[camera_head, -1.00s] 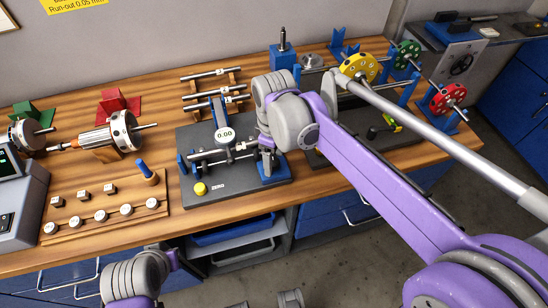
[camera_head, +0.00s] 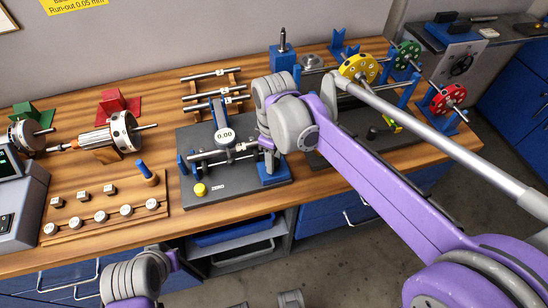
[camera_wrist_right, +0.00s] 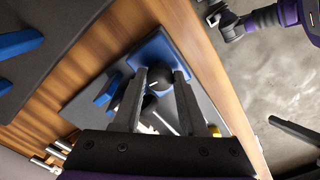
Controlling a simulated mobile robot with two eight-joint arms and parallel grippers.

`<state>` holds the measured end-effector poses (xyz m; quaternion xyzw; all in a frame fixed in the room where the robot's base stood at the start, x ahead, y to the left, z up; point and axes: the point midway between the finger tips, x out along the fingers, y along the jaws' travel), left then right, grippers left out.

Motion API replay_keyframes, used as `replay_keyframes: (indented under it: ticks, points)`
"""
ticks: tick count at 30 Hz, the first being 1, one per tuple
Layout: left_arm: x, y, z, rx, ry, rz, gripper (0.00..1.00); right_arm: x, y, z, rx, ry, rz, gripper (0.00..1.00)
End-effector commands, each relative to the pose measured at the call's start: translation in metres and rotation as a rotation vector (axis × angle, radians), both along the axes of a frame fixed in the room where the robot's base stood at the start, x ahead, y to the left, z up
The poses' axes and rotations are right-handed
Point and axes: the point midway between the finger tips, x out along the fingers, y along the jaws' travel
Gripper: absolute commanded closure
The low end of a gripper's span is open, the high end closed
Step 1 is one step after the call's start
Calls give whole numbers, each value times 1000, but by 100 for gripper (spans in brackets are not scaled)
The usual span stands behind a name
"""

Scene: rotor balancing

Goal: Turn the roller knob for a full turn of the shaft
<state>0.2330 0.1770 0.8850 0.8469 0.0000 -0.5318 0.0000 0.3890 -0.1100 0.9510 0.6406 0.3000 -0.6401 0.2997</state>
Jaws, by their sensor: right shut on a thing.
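The run-out fixture (camera_head: 225,194) stands on the bench with a shaft (camera_head: 205,155) lying across its blue supports. A dial gauge (camera_head: 224,135) reading 0.00 stands over the shaft. The dark round roller knob (camera_wrist_right: 158,80) shows in the right wrist view, above a blue block (camera_wrist_right: 153,52). My right gripper (camera_wrist_right: 160,83) has its two fingers on either side of the knob and is shut on it. In the head view my right wrist hides most of the knob and fingers.
A yellow ZERO button (camera_head: 200,189) is at the fixture's front. Spare shafts (camera_head: 205,75) lie on a wooden rack behind. A wooden tray (camera_head: 90,215) with small weights and a rotor (camera_head: 100,137) are at left. Coloured discs, including a yellow one (camera_head: 358,67), stand at right.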

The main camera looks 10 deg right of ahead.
Motion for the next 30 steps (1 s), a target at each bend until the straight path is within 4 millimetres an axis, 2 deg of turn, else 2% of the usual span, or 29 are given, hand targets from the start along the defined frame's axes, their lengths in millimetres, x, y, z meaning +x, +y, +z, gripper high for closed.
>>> replay_keyframes:
  ticks: [8,21,30]
  points:
    - [1,0,3,0,-1,0,100,0,0,0,-1,1,-123,100]
    - [2,0,9,0,-4,0,100,0,1,1,-1,1,-487,100]
    - [2,0,12,0,-5,0,100,-1,1,0,-1,2,-676,100]
